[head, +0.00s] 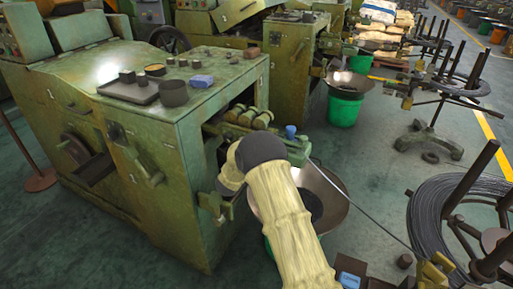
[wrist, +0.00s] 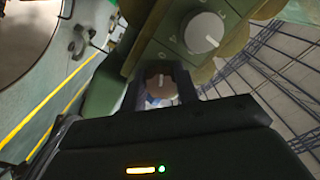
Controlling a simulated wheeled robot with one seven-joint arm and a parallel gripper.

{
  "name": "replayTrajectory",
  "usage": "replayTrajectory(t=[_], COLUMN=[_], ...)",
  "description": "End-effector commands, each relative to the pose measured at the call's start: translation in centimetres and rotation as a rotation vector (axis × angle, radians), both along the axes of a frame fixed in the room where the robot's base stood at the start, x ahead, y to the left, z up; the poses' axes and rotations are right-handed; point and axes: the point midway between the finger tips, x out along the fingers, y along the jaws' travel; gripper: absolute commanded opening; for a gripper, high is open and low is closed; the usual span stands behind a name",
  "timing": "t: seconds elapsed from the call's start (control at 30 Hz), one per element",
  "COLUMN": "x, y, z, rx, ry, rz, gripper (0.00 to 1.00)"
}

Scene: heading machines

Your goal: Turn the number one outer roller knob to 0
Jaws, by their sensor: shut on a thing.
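In the wrist view, my gripper (wrist: 160,88) has its two dark fingers on either side of a small round roller knob (wrist: 160,80), shut on it. The knob has a brownish face and a pale pointer line that runs nearly upright in the picture. A larger grey-white knob (wrist: 204,32) with a white pointer sits above right on the green panel (wrist: 168,42), with pale marks beside it. I cannot read which knob is number one or its scale. In the head view, my arm reaches the green machine (head: 160,140) beside its rollers (head: 247,117); my fingertips are hidden.
A wide metal bowl (head: 330,205) stands close under and right of my arm. A wire runs from the machine to a wire coil stand (head: 430,215) at the right. Dark containers (head: 173,93) lie on the machine top. Green floor (head: 375,170) is open between.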

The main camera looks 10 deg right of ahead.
Motion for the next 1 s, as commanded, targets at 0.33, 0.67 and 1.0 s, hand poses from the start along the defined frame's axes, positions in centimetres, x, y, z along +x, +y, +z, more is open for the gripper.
replayTrajectory(t=[0.33, 0.67, 1.0], x=[-0.1, -0.3, -4.3], y=[0.3, 0.3, 3.3], z=[-0.3, -0.1, -0.1], rx=[0.001, 0.001, 0.0], ry=[0.007, 0.003, 0.005], rz=[0.005, 0.003, 0.004], gripper=[0.4, 0.4, 0.4])
